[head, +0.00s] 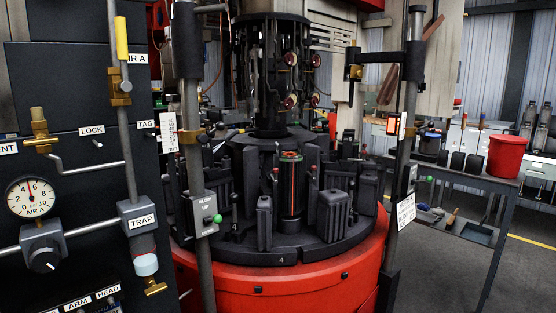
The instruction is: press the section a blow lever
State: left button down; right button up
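A grey control box (202,214) labelled "BLOW UP" is fixed on the near grey post, left of the mould machine, with a green round knob (213,219) on its right side. A yellow-handled lever (122,38) stands upright on a brass valve (119,86) at the upper left, beside a label ending in "R A". I cannot tell from lettering which control is the section A blow lever. Neither of my grippers is in view.
The rotary mould machine (290,200) stands on a round red base (275,289). A dark panel at left carries the "AIR A" gauge (32,197) and a "TRAP" box (138,217). A second post (408,130) stands at right, before a table with a red bucket (506,156).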

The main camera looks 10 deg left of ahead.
aim_at(217, 219)
jog(key=k, duration=0.5)
jog(key=z, duration=0.55)
jog(key=i, duration=1.2)
jog(key=u, duration=2.15)
